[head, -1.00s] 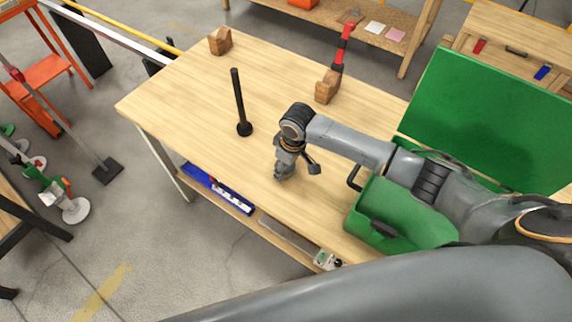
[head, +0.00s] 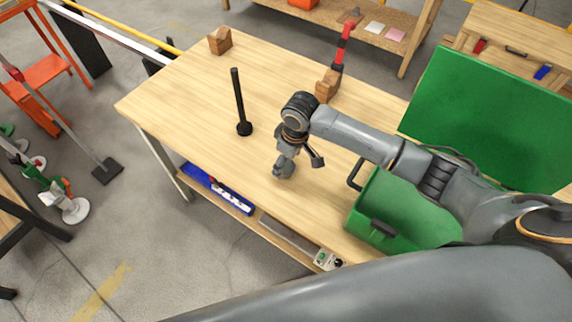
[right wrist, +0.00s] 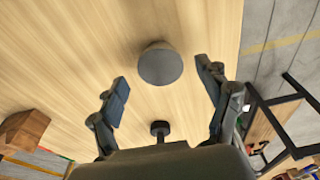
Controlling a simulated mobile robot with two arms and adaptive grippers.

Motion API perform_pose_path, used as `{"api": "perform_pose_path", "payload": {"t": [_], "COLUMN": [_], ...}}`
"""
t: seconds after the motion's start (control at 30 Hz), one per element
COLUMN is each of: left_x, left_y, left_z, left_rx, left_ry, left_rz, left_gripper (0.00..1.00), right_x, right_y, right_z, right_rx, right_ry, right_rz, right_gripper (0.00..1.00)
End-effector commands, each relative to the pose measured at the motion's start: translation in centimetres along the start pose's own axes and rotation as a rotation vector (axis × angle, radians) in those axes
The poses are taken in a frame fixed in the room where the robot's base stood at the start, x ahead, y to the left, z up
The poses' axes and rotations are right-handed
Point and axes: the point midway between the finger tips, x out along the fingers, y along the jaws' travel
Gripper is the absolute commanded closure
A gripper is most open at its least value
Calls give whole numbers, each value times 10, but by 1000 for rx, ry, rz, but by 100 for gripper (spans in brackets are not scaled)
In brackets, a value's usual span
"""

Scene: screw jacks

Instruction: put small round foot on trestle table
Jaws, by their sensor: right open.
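The small round foot shows as a grey disc (right wrist: 160,65) on the trestle table's wooden top in the right wrist view. It lies ahead of and between my right gripper's spread fingers, and I see no finger touching it. In the head view my right gripper (head: 284,168) hangs low over the front middle of the trestle table (head: 190,85), and I cannot make out the foot there. The right gripper is open and nothing is held. My left gripper is not in view.
A black rod (head: 239,100) stands upright left of the right gripper. Wooden blocks (head: 220,42) (head: 327,86) and a red-handled tool (head: 342,50) are farther back. An open green case (head: 385,215) sits at the right. The table's left part is mostly clear.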

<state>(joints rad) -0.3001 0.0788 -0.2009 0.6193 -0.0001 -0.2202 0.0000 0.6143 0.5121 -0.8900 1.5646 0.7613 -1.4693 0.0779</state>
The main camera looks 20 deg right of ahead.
Motion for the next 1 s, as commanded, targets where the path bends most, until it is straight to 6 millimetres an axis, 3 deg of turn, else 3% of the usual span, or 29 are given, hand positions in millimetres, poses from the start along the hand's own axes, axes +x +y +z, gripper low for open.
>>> {"api": "perform_pose_path", "payload": {"t": [0.2,0.4,0.6,1.0], "left_x": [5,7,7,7], "left_y": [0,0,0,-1], "left_z": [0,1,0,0], "left_rx": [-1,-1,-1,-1], "left_ry": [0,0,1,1], "left_rz": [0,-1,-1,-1], "left_gripper": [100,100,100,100], "right_x": [-48,-77,-86,-86], "right_y": [0,1,0,0], "right_z": [-1,-1,0,0], "right_rx": [-2,0,0,1], "right_ry": [5,2,0,1], "right_rz": [1,0,-1,-1], "right_gripper": [23,23,23,23]}}
